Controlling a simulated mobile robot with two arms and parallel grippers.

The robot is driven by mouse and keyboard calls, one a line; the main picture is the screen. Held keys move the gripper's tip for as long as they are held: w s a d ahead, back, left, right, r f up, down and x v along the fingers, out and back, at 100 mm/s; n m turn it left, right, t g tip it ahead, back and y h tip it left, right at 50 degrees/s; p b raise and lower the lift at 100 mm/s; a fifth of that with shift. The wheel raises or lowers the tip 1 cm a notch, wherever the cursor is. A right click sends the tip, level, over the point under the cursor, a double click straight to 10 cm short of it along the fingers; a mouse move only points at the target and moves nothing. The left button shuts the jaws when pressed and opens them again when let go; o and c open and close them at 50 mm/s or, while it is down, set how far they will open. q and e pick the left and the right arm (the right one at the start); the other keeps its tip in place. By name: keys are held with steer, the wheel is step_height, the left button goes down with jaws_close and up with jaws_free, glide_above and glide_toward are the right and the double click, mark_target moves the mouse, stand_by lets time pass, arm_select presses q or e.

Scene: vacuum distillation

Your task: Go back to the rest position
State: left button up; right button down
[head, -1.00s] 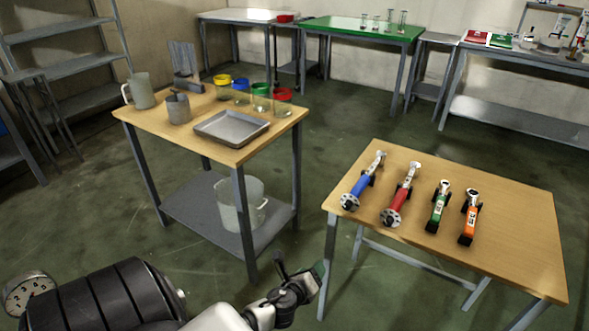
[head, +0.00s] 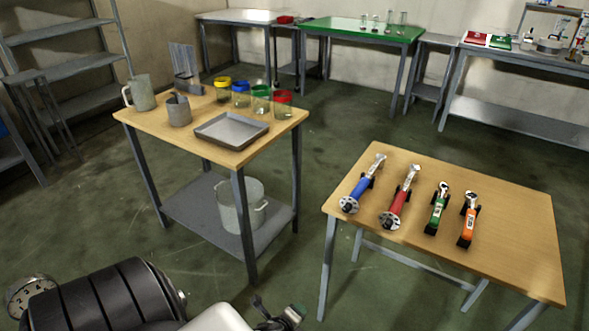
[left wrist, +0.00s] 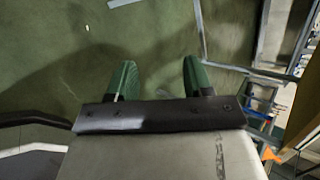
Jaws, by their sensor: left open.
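My left gripper (left wrist: 158,78) shows in the left wrist view with its two green fingers apart and nothing between them, above bare green floor. In the head view part of my left gripper (head: 293,315) shows at the bottom edge, low in front of the tables and clear of both. Its fingertips are partly cut off there. My right gripper is in neither view.
A wooden table (head: 480,193) at right holds several coloured tools. Another wooden table (head: 150,122) at left holds a metal tray (head: 231,130), mugs and jars with coloured rims. A pot (head: 240,207) stands on its lower shelf. The floor between the tables is clear.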

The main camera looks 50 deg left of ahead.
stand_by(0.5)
arm_select(q)
steer(key=s+d+f+n+g+h+p, duration=0.1)
steer(key=s+d+f+n+g, duration=0.2)
steer(key=s, duration=0.7)
steer(key=s+d+f+n+g+h, duration=0.1)
steer(key=s+d+f+n+g, duration=0.1)
steer(key=s+d+f+n, duration=0.2)
steer(key=s+d+f+n+g+h+p, duration=0.1)
steer(key=s+d+f+n+g, duration=0.2)
steer(key=s+f+n, duration=0.5)
steer(key=s+d, duration=0.1)
steer(key=s, duration=0.7)
steer(key=shift+s+f+g+p, duration=0.15)
steer(key=shift+s+g+p, duration=0.15)
steer(key=shift+s+p, duration=0.05)
